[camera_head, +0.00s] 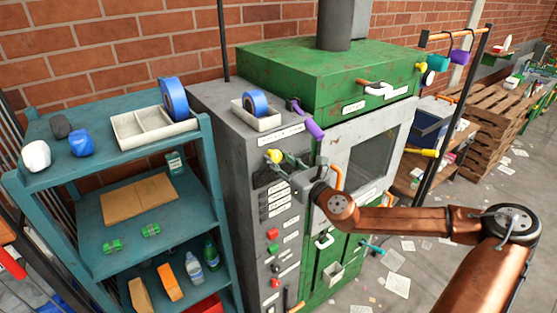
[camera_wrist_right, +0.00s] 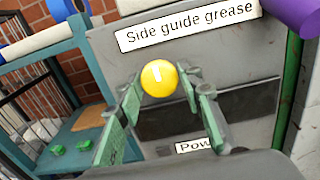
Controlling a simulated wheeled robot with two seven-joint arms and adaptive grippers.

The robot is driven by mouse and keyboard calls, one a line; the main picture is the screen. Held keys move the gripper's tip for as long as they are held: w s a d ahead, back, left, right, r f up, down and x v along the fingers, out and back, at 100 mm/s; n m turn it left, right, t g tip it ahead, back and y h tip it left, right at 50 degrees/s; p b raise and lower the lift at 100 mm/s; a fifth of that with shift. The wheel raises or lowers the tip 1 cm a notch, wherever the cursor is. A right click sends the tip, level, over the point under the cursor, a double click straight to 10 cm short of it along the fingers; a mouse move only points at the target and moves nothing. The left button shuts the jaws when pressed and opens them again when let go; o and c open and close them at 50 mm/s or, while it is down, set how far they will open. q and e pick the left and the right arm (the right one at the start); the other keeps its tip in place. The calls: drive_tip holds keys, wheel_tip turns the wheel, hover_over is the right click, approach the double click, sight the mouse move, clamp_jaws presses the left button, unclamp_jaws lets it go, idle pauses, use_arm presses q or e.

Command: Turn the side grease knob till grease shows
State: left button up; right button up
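The side grease knob is a round yellow knob (camera_wrist_right: 158,78) with a white mark, on the grey cabinet face under the "Side guide grease" label (camera_wrist_right: 188,25). In the head view the knob (camera_head: 274,156) shows at the tips of my right gripper (camera_head: 287,166). In the right wrist view my right gripper (camera_wrist_right: 160,88) has its green-padded fingers apart, one on each side of the knob. The knob's outline is whole; I cannot tell whether a pad touches it. No grease is seen near it. My left gripper is not in view.
A purple handle (camera_head: 306,118) sticks out close above the right gripper. The grey cabinet (camera_head: 235,135) carries labelled buttons lower down. The green machine (camera_head: 330,75) with an orange-handled door stands at right. A teal shelf (camera_head: 120,165) with bins and bottles stands at left.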

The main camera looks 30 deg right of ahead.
drive_tip(key=c, duration=0.7)
drive_tip(key=shift+o, duration=0.2)
drive_tip(key=m+b, duration=0.1)
drive_tip(key=m, duration=0.1)
drive_tip(key=m+b, duration=0.1)
drive_tip(key=b, duration=0.1)
drive_tip(key=shift+f+m, duration=0.2)
drive_tip(key=shift+m, duration=0.2)
drive_tip(key=m+b, duration=0.3)
drive_tip(key=m, duration=0.2)
drive_tip(key=shift+r, duration=0.1)
drive_tip(key=m+b, duration=0.1)
drive_tip(key=m, duration=0.7)
drive_tip(key=shift+r, duration=0.1)
drive_tip(key=shift+m, duration=0.4)
